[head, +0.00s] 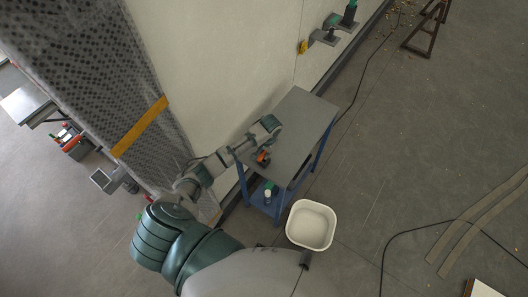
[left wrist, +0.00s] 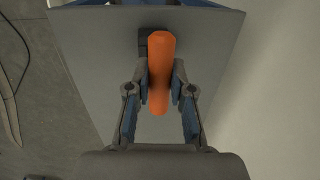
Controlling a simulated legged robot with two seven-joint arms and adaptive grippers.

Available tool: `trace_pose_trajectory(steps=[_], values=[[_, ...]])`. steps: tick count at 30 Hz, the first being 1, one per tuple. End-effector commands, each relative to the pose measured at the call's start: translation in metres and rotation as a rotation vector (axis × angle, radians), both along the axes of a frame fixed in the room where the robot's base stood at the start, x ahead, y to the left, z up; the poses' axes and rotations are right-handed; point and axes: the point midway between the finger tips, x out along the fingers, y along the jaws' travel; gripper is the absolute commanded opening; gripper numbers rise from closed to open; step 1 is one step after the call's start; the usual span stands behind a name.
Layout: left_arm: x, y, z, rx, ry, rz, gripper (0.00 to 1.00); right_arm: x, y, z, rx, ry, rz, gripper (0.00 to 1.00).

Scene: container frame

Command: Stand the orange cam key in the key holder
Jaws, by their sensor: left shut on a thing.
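The orange cam key (left wrist: 160,80) is a long bar between the fingers of my left gripper (left wrist: 159,76) in the left wrist view. The fingers are shut on it from both sides. A small dark block (left wrist: 143,43), probably the key holder, shows just left of the key's far end on the grey tabletop. The key hides part of it, and I cannot tell whether they touch. In the head view my left gripper (head: 262,151) is over the near side of the cart, with the orange key (head: 264,159) at its tip. My right gripper is not in view.
The grey-topped blue cart (head: 302,118) stands by a pale wall (head: 225,60). The rest of its top is clear. A bottle (head: 268,192) stands on its lower shelf. A white bin (head: 311,224) is on the floor beside it. Cables lie on the floor to the right.

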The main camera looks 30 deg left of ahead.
Motion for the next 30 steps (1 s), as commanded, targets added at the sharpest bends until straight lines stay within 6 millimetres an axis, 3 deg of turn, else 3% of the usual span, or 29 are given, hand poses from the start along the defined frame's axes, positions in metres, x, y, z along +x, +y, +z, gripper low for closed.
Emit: trace_pose_trajectory(steps=[11,12,15,25,30], values=[[0.000,0.000,-0.008,0.000,0.001,0.000,0.00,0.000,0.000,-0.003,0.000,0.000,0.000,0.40],[0.000,0.000,-0.007,0.000,0.001,0.000,0.32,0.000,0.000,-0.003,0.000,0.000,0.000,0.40],[0.000,0.000,-0.007,0.000,0.001,0.000,0.51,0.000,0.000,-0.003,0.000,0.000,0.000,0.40],[0.001,-0.001,-0.004,0.000,-0.001,0.000,0.51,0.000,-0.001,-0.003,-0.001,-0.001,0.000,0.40],[0.002,-0.003,0.021,-0.001,-0.004,0.000,0.51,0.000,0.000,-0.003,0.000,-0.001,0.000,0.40]])
